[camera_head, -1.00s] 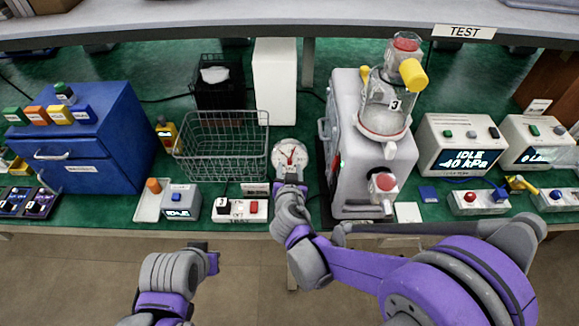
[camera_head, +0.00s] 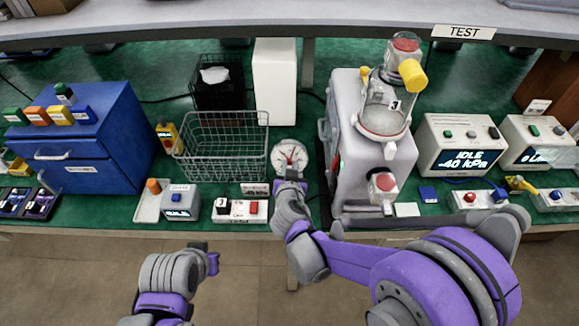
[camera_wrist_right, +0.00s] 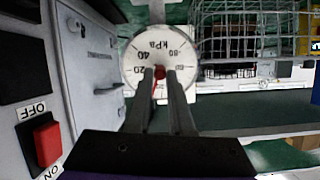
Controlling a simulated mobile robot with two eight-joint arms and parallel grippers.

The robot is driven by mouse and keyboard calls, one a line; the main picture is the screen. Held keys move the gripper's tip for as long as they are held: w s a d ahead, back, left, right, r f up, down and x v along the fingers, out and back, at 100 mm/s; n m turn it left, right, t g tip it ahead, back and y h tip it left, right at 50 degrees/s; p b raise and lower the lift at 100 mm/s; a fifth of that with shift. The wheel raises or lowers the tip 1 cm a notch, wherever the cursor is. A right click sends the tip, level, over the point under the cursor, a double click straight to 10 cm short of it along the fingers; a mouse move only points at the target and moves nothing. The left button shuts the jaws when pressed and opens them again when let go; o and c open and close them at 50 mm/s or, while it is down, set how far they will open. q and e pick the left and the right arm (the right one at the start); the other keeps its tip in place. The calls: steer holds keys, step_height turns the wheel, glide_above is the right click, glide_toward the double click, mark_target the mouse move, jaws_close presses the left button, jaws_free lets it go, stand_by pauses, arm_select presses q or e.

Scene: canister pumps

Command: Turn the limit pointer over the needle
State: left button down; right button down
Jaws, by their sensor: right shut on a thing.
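The round white gauge (camera_head: 290,154), marked kPa, stands on the green bench between the wire basket and the grey pump. Its dial (camera_wrist_right: 141,50) fills the upper middle of the right wrist view. A small red part (camera_wrist_right: 159,86), apparently the limit pointer, sits between my right fingers at the dial's lower edge. My right gripper (camera_wrist_right: 161,75) is shut on it; it also shows in the head view (camera_head: 290,180) just in front of the gauge. The fingers hide part of the dial, and I cannot make out a separate needle. My left gripper (camera_head: 212,262) is low, away from the bench; its jaws are unclear.
A wire basket (camera_head: 238,160) stands left of the gauge and the grey pump (camera_head: 350,165) with its clear canister right of it. The floor before the bench is free.

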arm_select(q)
steer(key=shift+f, duration=0.1)
arm_select(e)
steer(key=shift+n, duration=0.3)
steer(key=n+b, duration=0.1)
steer(key=n, duration=0.4)
steer(key=shift+f, duration=0.1)
arm_select(q)
steer(key=f+b, duration=0.1)
steer(key=f, duration=0.1)
steer(key=s+f, duration=0.1)
steer(key=shift+s+f+b, duration=0.15)
steer(key=shift+f+b, duration=0.2)
steer(key=shift+b, duration=0.05)
arm_select(e)
steer(key=n, duration=0.6)
steer(key=shift+n, duration=0.3)
steer(key=c, duration=0.8)
jaws_free()
arm_select(q)
steer(key=shift+r+p, duration=0.3)
steer(key=shift+r, duration=0.1)
arm_select(e)
steer(key=v, duration=1.1)
